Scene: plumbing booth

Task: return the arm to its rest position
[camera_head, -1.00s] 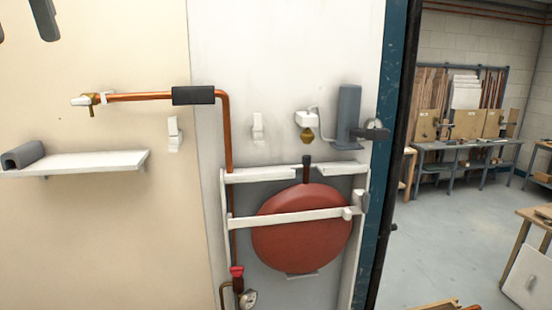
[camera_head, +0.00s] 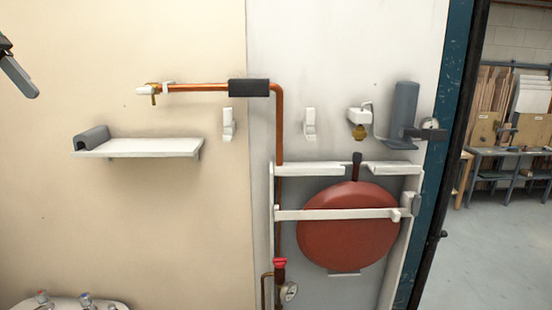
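A grey gripper part of my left arm (camera_head: 16,72) shows at the upper left edge of the head view, in front of the cream wall and apart from everything on it. Only a dark finger-like piece is visible, so its opening cannot be judged. My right gripper is not in view. The copper pipe (camera_head: 205,87) runs along the wall and bends down, with a black foam sleeve (camera_head: 249,88) around its horizontal run. A grey foam piece (camera_head: 92,139) lies at the left end of the white shelf (camera_head: 150,148).
A red tank (camera_head: 349,225) sits behind a white frame (camera_head: 345,214) on the right panel. A grey cylinder (camera_head: 404,113) stands on a bracket above it. A rounded white surface with small fittings (camera_head: 85,301) shows at the bottom left. The workshop floor (camera_head: 490,250) at right is open.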

